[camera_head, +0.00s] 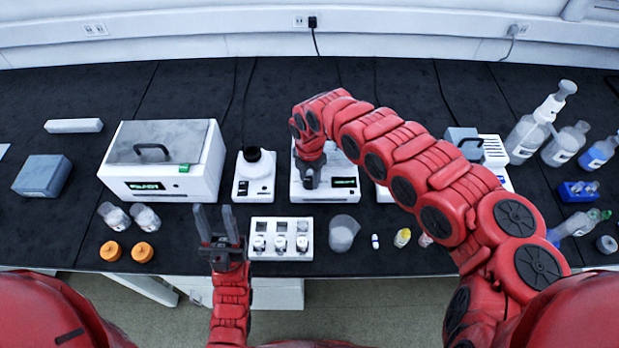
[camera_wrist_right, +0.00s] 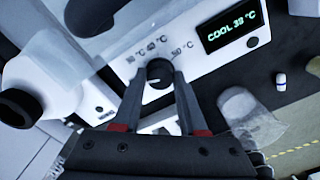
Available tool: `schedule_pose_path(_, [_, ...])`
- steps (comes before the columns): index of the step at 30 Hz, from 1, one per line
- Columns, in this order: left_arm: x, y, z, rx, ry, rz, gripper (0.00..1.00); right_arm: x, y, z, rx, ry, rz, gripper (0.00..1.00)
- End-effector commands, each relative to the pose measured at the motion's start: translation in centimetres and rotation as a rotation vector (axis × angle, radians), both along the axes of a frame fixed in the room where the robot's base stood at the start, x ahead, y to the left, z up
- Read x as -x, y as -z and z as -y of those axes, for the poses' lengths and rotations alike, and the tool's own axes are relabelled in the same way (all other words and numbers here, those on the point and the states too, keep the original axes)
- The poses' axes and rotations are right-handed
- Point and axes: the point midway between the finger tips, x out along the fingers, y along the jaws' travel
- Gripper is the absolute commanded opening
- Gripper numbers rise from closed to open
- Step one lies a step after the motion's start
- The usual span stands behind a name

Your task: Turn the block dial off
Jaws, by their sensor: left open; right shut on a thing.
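The block heater (camera_head: 343,180) is a white box with a dark display at the middle of the bench. In the right wrist view its front panel (camera_wrist_right: 195,63) shows a black dial (camera_wrist_right: 159,72) with temperature marks around it and a lit display (camera_wrist_right: 231,24) reading "COOL" with a number near 39 °C. My right gripper (camera_wrist_right: 162,85) is shut on the dial, one finger on each side. In the head view my right gripper (camera_head: 308,180) is at the heater's front left and hides the dial. My left gripper (camera_head: 217,220) is open and empty, left of a white rack.
Bottles (camera_head: 527,135) stand at the right. Small vials (camera_head: 402,238) lie near the front edge.

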Motion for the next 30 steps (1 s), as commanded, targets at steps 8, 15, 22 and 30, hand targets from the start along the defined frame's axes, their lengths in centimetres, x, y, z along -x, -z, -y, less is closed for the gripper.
schedule_pose_path(8, [0.00,0.25,0.00,0.000,0.000,0.000,0.43,-0.11,-0.03,0.01,0.000,-0.064,0.004,0.00])
schedule_pose_path(15, [0.00,0.25,0.00,0.000,0.000,0.000,0.43,-0.11,-0.05,0.01,0.000,-0.073,0.004,0.00])
schedule_pose_path(22, [0.00,0.25,0.00,0.000,0.000,0.000,0.43,-0.10,-0.06,0.01,0.000,-0.073,0.004,0.47])
schedule_pose_path(30, [0.00,0.26,0.00,0.000,0.000,0.000,0.43,-0.05,-0.03,0.00,0.000,-0.072,0.001,0.72])
